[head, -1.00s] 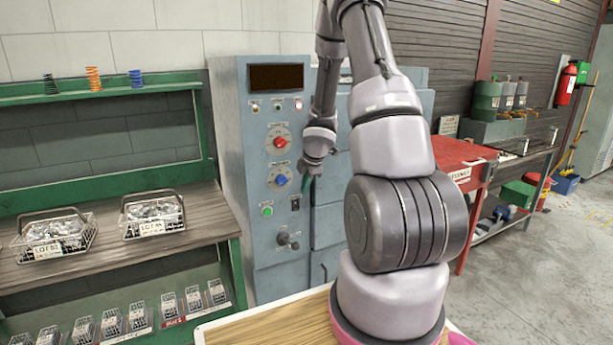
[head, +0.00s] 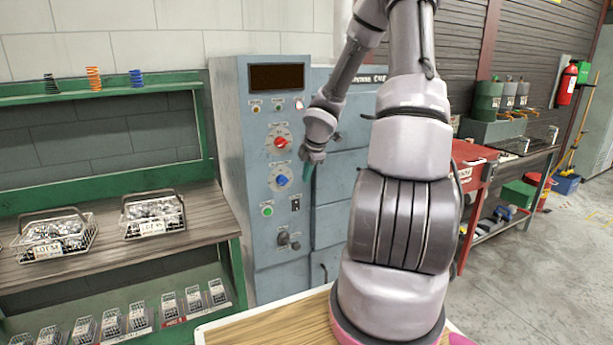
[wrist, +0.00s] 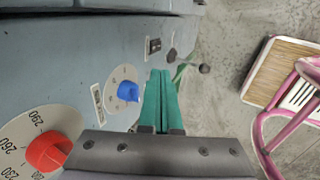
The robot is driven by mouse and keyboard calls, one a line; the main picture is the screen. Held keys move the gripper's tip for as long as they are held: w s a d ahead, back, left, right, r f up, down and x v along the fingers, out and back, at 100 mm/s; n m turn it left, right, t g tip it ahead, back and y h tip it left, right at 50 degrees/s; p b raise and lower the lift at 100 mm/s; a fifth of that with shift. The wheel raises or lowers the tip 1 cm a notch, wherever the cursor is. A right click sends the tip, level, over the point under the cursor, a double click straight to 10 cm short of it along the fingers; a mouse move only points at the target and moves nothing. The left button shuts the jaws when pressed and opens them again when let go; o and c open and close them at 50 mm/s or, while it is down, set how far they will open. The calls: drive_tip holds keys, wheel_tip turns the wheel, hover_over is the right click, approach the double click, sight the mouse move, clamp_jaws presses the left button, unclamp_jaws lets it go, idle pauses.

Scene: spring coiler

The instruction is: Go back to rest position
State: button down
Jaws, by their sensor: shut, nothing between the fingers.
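My gripper (head: 307,172) hangs in front of the right part of the blue-grey control cabinet (head: 232,140) in the head view, with its fingers pointing down. In the wrist view its green fingers (wrist: 160,100) lie together, shut and empty. The red knob (head: 280,142) and the blue knob (head: 281,180) are on the panel to the left of the gripper. The wrist view also shows the red knob (wrist: 48,152) and the blue knob (wrist: 128,92), both left of the fingers. No contact with the panel is visible.
A green bench (head: 235,225) with two wire baskets (head: 160,228) of metal parts stands at left. A red cabinet (head: 470,165) and a workbench (head: 515,160) stand at right. My wooden-topped base lies below. The floor (head: 560,270) at right is clear.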

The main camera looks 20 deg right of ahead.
idle(0.4)
drive_tip(key=s+a+r+m+h, duration=0.1)
drive_tip(key=s+r+m+h, duration=0.1)
drive_tip(key=s+r+m, duration=0.6)
drive_tip(key=s+a+r+m+h, duration=0.2)
drive_tip(key=s+r+m, duration=0.15)
drive_tip(key=r, duration=0.75)
drive_tip(key=s+a+r+m+t+y, duration=0.1)
drive_tip(key=s+a+r+m+y, duration=0.2)
drive_tip(key=s+a+r+m, duration=0.2)
drive_tip(key=s+a+r+m+t+y, duration=0.1)
drive_tip(key=s+a+r+m, duration=0.4)
drive_tip(key=s, duration=0.5)
drive_tip(key=shift+s+a+m+y, duration=0.2)
drive_tip(key=shift+a+m+y, duration=0.3)
drive_tip(key=shift+y, duration=0.4)
drive_tip(key=shift+d, duration=0.1)
